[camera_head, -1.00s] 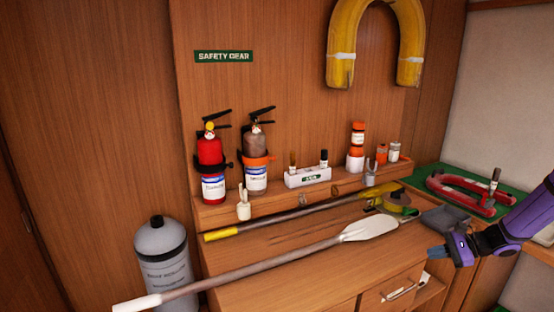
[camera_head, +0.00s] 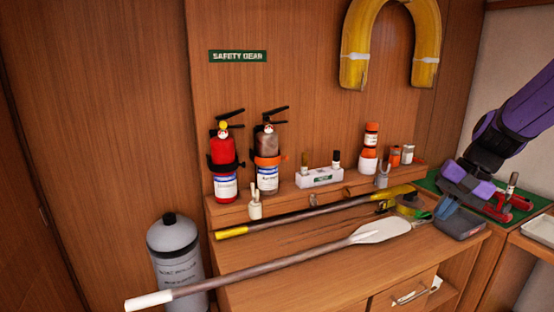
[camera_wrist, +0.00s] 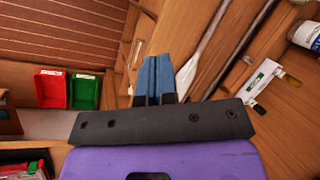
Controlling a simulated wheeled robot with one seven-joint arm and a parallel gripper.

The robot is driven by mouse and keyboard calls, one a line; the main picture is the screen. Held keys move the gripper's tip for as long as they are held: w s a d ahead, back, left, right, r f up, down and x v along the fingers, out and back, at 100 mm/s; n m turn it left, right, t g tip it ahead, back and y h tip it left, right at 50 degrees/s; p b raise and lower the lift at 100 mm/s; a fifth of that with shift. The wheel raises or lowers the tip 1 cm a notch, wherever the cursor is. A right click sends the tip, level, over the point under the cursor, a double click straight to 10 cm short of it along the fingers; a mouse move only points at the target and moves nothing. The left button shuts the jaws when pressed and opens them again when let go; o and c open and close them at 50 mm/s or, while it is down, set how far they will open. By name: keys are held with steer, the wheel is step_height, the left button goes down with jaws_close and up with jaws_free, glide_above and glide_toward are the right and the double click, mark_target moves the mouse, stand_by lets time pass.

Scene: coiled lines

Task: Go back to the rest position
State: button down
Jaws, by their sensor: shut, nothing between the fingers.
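My gripper (camera_head: 446,207) is at the right in the head view, with blue fingers and a purple wrist. In the wrist view the two blue fingers (camera_wrist: 155,75) lie side by side against each other. My purple arm reaches in from the upper right and partly hides the red tool on the green mat (camera_head: 428,184).
A white-bladed paddle (camera_head: 375,231) and a yellow-ended pole (camera_head: 300,217) lie on the counter. Two extinguishers (camera_head: 223,165) (camera_head: 267,170) and bottles (camera_head: 370,150) stand along the ledge. A grey cylinder (camera_head: 175,255) stands at left. Red (camera_wrist: 50,90) and green (camera_wrist: 86,93) bins show in the wrist view.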

steer(key=s+a+r+n+t+h, duration=0.2)
steer(key=s+r, duration=0.3)
steer(key=s, duration=0.5)
steer(key=s+a+r+n+t+h, duration=0.2)
steer(key=s+r+n, duration=0.2)
steer(key=s, duration=0.6)
steer(key=shift+a+r, duration=0.25)
steer(key=shift+r, duration=0.2)
